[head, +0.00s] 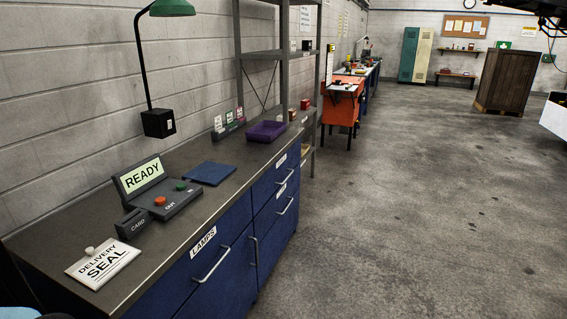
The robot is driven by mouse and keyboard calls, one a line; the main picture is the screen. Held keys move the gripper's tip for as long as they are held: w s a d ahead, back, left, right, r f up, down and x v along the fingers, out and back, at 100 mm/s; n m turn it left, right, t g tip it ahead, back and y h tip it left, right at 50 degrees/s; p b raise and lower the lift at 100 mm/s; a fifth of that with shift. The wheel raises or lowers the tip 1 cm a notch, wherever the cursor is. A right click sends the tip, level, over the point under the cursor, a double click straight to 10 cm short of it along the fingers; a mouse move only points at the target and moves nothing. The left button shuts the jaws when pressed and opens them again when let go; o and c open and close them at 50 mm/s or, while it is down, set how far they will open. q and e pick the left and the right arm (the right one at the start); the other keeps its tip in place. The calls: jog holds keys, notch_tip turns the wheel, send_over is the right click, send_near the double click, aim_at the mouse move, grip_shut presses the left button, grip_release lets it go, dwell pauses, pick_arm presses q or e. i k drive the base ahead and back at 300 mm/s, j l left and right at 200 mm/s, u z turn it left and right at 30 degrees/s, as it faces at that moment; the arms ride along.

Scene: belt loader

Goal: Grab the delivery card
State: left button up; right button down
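No card that I can read as the delivery card shows in the head view. A dark rack (229,129) on the workbench holds a few small upright cards (228,118) with coloured marks; their print is too small to read. A black block labelled CARD (131,223) stands at the front of the bench. A white plate reading DELIVERY SEAL (103,263) lies near it, with a small pale knob at its back edge. Neither of my grippers is in view. A dark rounded shape at the bottom left corner is cut off and unclear.
The grey-topped workbench (215,205) runs along the left wall. Blue drawers with handles face the open concrete floor (410,220).

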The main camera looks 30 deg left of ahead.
aim_at(100, 264)
jog(key=i+u, duration=0.25)
jog(key=i, duration=0.15)
jog(key=i+l+u, duration=0.45)
jog(key=i, duration=0.25)
jog(key=i+l+u, duration=0.15)
jog(key=u, duration=0.25)
jog(key=i+l+u, duration=0.2)
jog(key=u, duration=0.25)
jog(key=i+l+u, duration=0.2)
jog(key=u, duration=0.2)
jog(key=i+l+u, duration=0.1)
jog(key=l+u, duration=0.3)
jog(key=i+l+u, duration=0.1)
jog(key=l+u, duration=0.15)
jog(key=u, duration=0.2)
jog(key=l+u, duration=0.25)
jog(key=l, duration=0.15)
jog(key=l+u, duration=0.25)
jog(key=k+l, duration=0.05)
jog(key=l, duration=0.05)
